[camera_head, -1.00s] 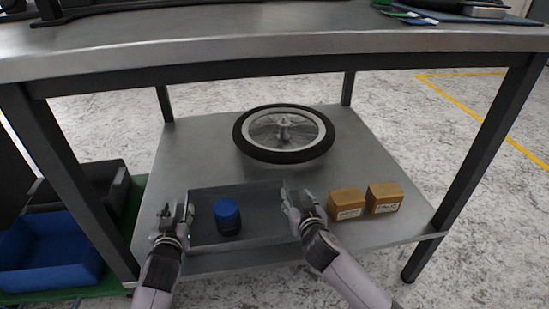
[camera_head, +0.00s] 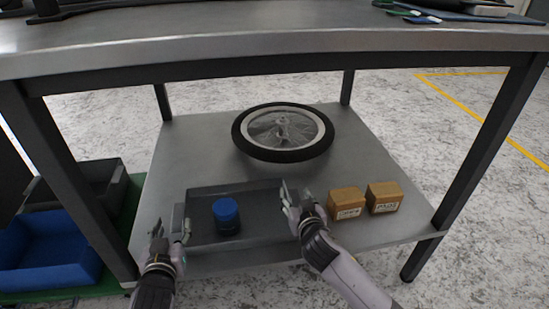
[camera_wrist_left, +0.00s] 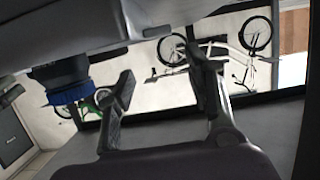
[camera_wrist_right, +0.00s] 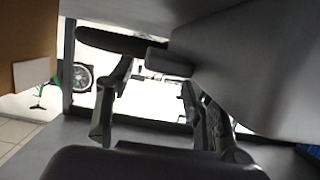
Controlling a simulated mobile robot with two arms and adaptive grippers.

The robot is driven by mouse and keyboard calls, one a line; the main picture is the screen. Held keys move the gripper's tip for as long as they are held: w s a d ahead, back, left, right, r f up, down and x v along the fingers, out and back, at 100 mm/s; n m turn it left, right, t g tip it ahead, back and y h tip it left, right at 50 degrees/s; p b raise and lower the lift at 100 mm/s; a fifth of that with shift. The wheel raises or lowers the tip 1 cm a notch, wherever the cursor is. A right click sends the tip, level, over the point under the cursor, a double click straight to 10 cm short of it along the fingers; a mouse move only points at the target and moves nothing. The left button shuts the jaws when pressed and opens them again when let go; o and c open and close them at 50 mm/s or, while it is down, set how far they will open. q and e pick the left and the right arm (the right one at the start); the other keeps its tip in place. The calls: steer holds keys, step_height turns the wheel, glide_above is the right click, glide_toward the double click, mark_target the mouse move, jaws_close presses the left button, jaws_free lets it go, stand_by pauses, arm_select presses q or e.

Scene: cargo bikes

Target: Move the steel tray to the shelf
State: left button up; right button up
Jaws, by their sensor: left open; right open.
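The steel tray (camera_head: 262,218) is a shallow grey rectangle at the front of the bench's lower shelf (camera_head: 185,145). A dark jar with a blue lid (camera_head: 227,214) stands in it. My left gripper (camera_head: 170,232) is open and empty, just outside the tray's left end. Its fingers (camera_wrist_left: 160,85) show apart in the left wrist view, with the blue lid to their left. My right gripper (camera_head: 298,200) is open at the tray's right end. In the right wrist view the tray wall (camera_wrist_right: 260,60) lies close beside its fingers; I cannot tell whether they touch.
Two brown boxes (camera_head: 347,203) (camera_head: 384,197) stand just right of my right gripper. A spoked wheel (camera_head: 284,132) lies behind the tray. The benchtop (camera_head: 270,42) overhangs the shelf, with legs at the corners. Blue (camera_head: 45,250) and dark bins stand at left.

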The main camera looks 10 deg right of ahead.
arm_select(q)
steer(key=shift+s+r, duration=0.1)
steer(key=shift+s, duration=0.3)
arm_select(e)
steer(key=f, duration=0.3)
steer(key=shift+s+f+g, duration=0.3)
steer(key=shift+s+g, duration=0.1)
arm_select(q)
steer(key=shift+w+a+f, duration=0.3)
steer(key=shift+a, duration=0.05)
arm_select(e)
steer(key=shift+s+a+r, duration=0.25)
steer(key=shift+s+a, duration=0.05)
steer(key=shift+s, duration=0.3)
arm_select(q)
steer(key=shift+s+d+r, duration=0.1)
steer(key=shift+d+r, duration=0.05)
steer(key=shift+d, duration=0.05)
arm_select(e)
steer(key=shift+t, duration=0.3)
steer(key=s+r, duration=0.1)
steer(key=s, duration=0.1)
steer(key=s+r, duration=0.3)
steer(key=r, duration=0.1)
steer(key=shift+s+d+r, duration=0.1)
steer(key=shift+s+d, duration=0.25)
steer(key=shift+s, duration=0.05)
